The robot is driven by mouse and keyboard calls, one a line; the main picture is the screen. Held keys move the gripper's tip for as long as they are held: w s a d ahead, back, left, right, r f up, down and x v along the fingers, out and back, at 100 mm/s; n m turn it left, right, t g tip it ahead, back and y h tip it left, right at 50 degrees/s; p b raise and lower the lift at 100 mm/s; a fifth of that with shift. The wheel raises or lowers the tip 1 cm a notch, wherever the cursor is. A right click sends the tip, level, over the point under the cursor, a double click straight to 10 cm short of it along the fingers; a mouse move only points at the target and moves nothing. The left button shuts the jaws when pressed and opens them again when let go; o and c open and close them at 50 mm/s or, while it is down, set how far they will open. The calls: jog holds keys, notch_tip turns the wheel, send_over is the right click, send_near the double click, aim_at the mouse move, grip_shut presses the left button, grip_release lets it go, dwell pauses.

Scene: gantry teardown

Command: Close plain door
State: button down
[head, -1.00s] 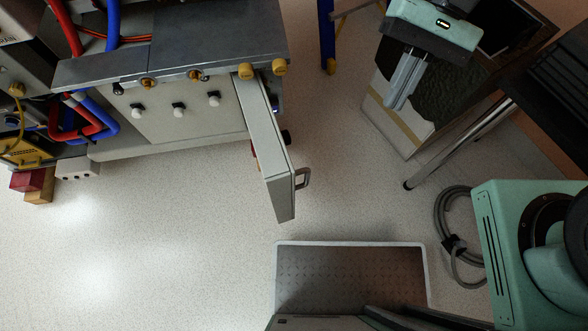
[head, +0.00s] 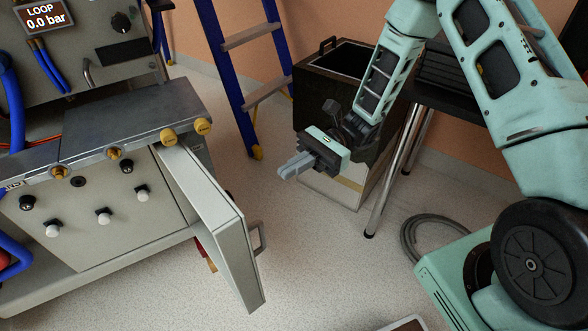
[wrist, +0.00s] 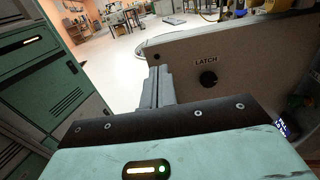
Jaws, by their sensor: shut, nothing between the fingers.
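The plain door (head: 208,215) is a pale flat panel standing swung open from the front corner of the grey cabinet (head: 100,215). Its handle (head: 260,238) is on the right-hand face near the free edge. My gripper (head: 284,172) is shut and empty, right of the door and pointing left towards it, apart from it in the head view. In the wrist view my shut fingers (wrist: 157,88) point at the left part of a pale panel (wrist: 260,55) marked LATCH with a black knob (wrist: 208,79).
A blue ladder (head: 235,70) stands behind the cabinet. A dark open-topped bin (head: 318,110) stands just behind my gripper. A black table with metal legs (head: 392,165) is to its right. A grey cable coil (head: 425,240) lies on the floor.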

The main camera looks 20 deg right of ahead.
jog(key=b+x, duration=0.1)
jog(key=x, duration=0.9)
jog(key=shift+f, duration=0.1)
